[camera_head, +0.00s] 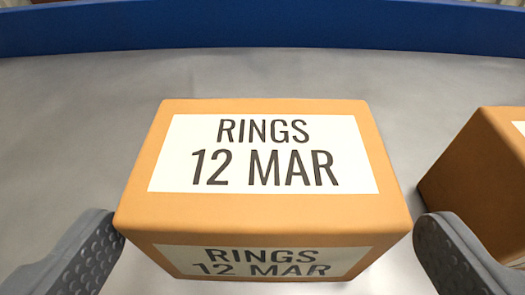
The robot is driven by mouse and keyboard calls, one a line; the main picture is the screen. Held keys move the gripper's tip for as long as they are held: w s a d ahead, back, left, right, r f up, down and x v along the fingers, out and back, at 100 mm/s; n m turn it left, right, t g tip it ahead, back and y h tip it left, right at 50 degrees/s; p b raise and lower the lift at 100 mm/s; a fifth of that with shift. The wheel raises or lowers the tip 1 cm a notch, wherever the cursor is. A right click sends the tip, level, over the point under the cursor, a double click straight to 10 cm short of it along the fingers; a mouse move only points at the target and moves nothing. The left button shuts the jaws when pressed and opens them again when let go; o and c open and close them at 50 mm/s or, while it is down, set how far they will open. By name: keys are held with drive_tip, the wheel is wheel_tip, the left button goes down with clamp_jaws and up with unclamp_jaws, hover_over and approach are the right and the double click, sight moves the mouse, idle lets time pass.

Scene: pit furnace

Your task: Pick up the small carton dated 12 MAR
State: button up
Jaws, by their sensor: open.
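A small orange-brown carton (145,205) lies on a grey surface in the middle of the head camera view. White labels on its top and near side read "RINGS 12 MAR". My gripper (268,250) is open, with one grey textured finger at the carton's lower left and one at its lower right. The fingertips are close to the carton's near corners. I cannot tell whether they touch it. The carton's far and bottom sides are hidden.
A second orange-brown carton (470,165) stands to the right, cut off by the picture edge, its label unreadable. A blue wall or rim (260,25) runs across the back. The grey surface (80,120) is clear to the left and behind the carton.

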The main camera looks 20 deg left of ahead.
sight(262, 139)
drive_tip(key=shift+x, duration=1.1)
drive_tip(key=shift+f+p+x, duration=0.25)
drive_tip(key=shift+p+x, duration=0.4)
drive_tip(key=shift+x, duration=1.25)
drive_tip(key=shift+s, duration=0.25)
drive_tip(key=shift+a, duration=0.1)
drive_tip(key=c, duration=1.1)
drive_tip(key=shift+r, duration=0.2)
drive_tip(key=shift+w+r+p, duration=0.1)
drive_tip(key=shift+r+p, duration=0.3)
drive_tip(key=shift+r, duration=1)
drive_tip(key=shift+r, duration=0.1)
